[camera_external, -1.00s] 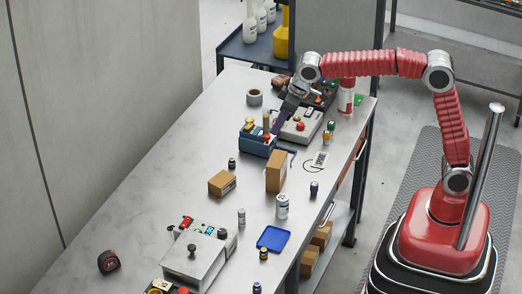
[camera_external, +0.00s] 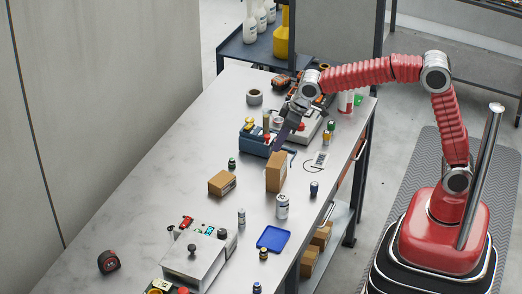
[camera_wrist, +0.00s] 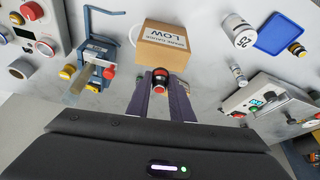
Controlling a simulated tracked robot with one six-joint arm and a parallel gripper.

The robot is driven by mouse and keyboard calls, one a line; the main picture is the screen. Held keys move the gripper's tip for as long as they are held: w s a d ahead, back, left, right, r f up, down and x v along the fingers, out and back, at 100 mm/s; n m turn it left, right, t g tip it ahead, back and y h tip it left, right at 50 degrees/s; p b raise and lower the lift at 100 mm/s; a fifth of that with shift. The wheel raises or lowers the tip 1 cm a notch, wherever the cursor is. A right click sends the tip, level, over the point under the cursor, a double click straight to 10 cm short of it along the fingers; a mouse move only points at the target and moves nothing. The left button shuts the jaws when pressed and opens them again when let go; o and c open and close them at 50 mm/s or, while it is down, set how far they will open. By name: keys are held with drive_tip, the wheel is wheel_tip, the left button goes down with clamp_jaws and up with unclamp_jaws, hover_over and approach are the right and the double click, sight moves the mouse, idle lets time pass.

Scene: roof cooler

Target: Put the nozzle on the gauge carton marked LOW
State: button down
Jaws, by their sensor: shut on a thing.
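My gripper (camera_external: 276,149) is shut on the nozzle (camera_wrist: 161,78), a small black piece with a red and orange end. The nozzle shows between the purple fingers in the wrist view; in the external view it is too small to make out. The tall brown carton (camera_external: 275,173) stands upright on the bench, just below my fingertips in the external view. In the wrist view this carton (camera_wrist: 163,48) reads GAUGE and LOW upside down, and the nozzle overlaps its near edge. I cannot tell how high the nozzle is above it.
A second, lower brown carton (camera_external: 221,184) lies to the left. A blue fixture (camera_external: 253,141) with coloured knobs stands close behind the tall carton. A white can (camera_external: 282,207) and a blue tray (camera_external: 273,239) are in front. The left of the bench is mostly clear.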

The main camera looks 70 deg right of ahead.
drive_tip(key=shift+f, duration=0.15)
drive_tip(key=shift+f, duration=1.85)
drive_tip(key=shift+f, duration=0.1)
drive_tip(key=c, duration=1.6)
unclamp_jaws()
drive_tip(key=shift+o, duration=0.2)
drive_tip(key=v, duration=1.2)
drive_tip(key=shift+s+d, duration=0.1)
